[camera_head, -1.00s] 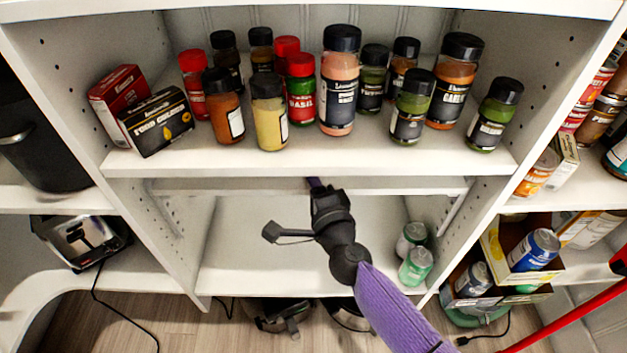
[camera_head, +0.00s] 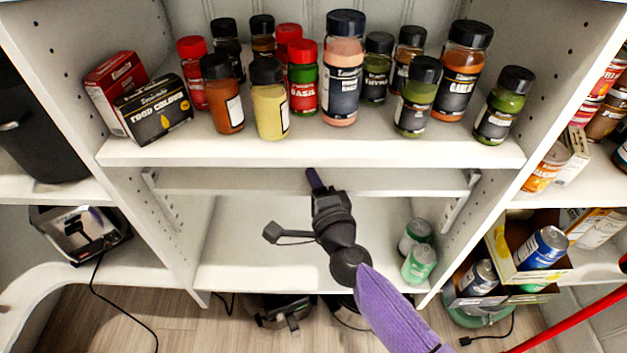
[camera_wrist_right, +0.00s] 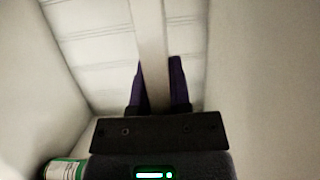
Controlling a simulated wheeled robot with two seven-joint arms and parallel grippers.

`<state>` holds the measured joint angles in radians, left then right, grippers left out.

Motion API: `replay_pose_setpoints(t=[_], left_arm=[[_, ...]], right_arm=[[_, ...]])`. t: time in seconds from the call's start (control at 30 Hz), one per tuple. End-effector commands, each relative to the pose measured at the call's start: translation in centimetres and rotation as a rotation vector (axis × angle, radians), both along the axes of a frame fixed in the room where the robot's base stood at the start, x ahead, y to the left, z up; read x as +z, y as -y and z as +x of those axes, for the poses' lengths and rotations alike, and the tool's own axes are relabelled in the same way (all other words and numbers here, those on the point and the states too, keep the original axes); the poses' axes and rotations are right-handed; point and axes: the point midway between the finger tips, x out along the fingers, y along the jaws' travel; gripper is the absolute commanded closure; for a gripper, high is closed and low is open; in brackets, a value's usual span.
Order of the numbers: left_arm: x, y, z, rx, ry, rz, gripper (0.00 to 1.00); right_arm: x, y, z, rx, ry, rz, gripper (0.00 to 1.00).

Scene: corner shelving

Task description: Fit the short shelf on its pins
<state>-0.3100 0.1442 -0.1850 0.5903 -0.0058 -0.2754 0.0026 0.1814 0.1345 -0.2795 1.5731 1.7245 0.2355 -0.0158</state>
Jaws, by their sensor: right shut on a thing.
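The short shelf (camera_head: 400,182) is a white board lying across the bay just under the spice shelf. It looks roughly level, and its ends come close to the two side walls. My right gripper (camera_head: 315,180) is shut on the middle of its front edge. In the right wrist view the short shelf (camera_wrist_right: 151,50) shows as a pale strip between the dark purple fingers of the right gripper (camera_wrist_right: 158,88). The pins under the board cannot be made out, so I cannot tell whether it rests on them. My left gripper is not in view.
The spice shelf (camera_head: 310,152) above carries several jars and two boxes. Two green cans (camera_head: 418,262) stand at the right of the lower shelf (camera_head: 260,275). Side walls with pin holes (camera_head: 165,215) bound the bay. The lower shelf's middle is clear.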

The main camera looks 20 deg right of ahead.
Motion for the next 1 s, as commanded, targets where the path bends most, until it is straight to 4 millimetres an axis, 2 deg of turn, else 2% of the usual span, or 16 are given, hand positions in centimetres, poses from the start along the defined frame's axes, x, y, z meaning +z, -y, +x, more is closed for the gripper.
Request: replay_pose_setpoints(t=[0.4, 0.43, 0.6, 0.63, 0.87, 1.0], left_arm=[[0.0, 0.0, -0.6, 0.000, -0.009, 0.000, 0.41], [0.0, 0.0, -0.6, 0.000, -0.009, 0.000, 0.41], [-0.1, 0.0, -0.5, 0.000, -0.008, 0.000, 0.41], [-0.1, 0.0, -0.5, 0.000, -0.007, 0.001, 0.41], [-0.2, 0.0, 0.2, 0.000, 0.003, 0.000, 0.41], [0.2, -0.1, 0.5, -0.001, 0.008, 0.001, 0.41]], right_arm=[[-0.1, 0.0, 0.0, 0.000, 0.003, 0.001, 1.00], [-0.1, 0.0, 0.0, 0.000, 0.003, 0.001, 0.74], [-0.2, 0.0, 0.0, 0.000, 0.002, 0.001, 0.39], [-0.2, 0.0, 0.0, 0.000, 0.001, 0.001, 0.35], [-0.4, 0.0, -0.1, 0.000, -0.004, 0.002, 0.35], [-0.3, 0.1, -1.7, 0.001, -0.004, 0.001, 0.35]])
